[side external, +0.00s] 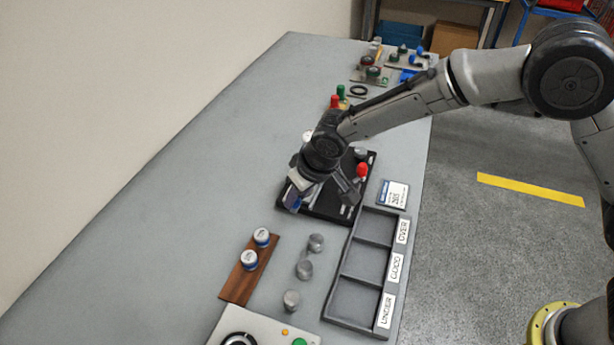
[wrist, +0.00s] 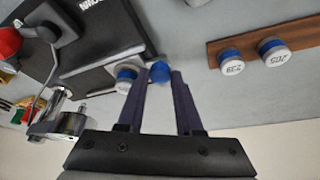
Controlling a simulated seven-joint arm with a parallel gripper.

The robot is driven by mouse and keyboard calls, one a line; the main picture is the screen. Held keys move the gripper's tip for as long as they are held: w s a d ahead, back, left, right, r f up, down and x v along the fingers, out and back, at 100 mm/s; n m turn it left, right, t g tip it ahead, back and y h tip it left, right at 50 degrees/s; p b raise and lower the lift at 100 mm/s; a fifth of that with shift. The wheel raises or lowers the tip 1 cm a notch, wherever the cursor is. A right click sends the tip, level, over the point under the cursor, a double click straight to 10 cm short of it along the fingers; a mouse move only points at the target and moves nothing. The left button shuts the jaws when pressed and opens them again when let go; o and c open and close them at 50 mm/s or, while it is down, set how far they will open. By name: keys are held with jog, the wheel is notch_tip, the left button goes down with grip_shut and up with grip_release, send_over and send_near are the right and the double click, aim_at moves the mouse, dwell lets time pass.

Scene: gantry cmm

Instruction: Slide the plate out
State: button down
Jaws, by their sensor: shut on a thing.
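A black instrument base (side external: 325,208) lies on the grey bench, and my gripper (side external: 293,206) reaches down at its near left edge. In the wrist view, the black base (wrist: 95,35) has a flat light-grey strip (wrist: 108,57) along the edge facing my gripper (wrist: 166,76). I cannot tell whether this strip belongs to the plate. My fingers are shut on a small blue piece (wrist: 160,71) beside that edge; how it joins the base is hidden. A white and blue cylinder (wrist: 126,76) sits right beside the left finger.
A wooden strip (side external: 237,284) holds two white and blue cylinders. Several grey knobs (side external: 304,268) stand between it and a three-compartment tray (side external: 349,277) marked OVER, GOOD and UNDER. A red knob (side external: 362,170) and a display (side external: 393,194) are at the right. The bench's left side is clear.

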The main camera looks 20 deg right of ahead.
jog(key=shift+s+a, duration=0.7)
jog(key=c, duration=0.8)
grip_release()
jog(key=shift+c, duration=0.2)
jog(key=shift+d+r, duration=0.1)
jog(key=shift+r, duration=0.15)
jog(key=v, duration=1.3)
jog(key=shift+s, duration=0.2)
jog(key=shift+r, duration=0.15)
